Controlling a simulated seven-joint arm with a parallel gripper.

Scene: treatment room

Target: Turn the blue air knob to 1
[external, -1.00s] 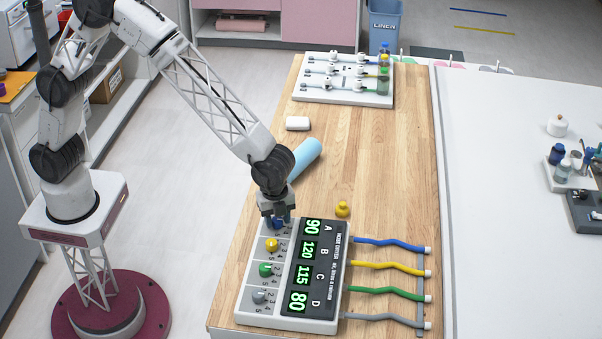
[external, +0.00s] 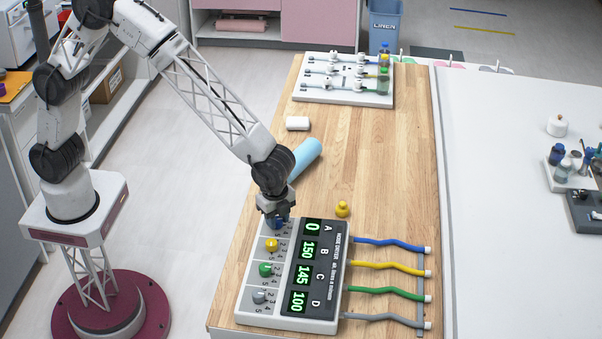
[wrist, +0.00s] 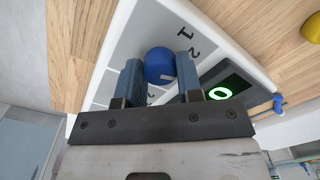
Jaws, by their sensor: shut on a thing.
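The blue knob (wrist: 159,65) is at the top of the knob column on the white control box (external: 255,313). In the wrist view it sits between the blue finger pads of my gripper (wrist: 158,74), which is shut on it. A short white mark shows on the knob's lower right side; which number it faces is hard to tell. The printed 1 and 2 show to the upper right of the knob, and a finger covers part of the scale. Display A (external: 312,227) reads 0. In the external view my gripper (external: 276,217) covers most of the knob.
Below are the yellow (external: 271,245), green (external: 265,269) and grey (external: 259,297) knobs; their displays read 150, 145 and 100. Coloured hoses (external: 388,242) leave the box's right side. A yellow object (external: 342,209) and a light-blue roll (external: 306,157) lie nearby. The middle of the wooden table is clear.

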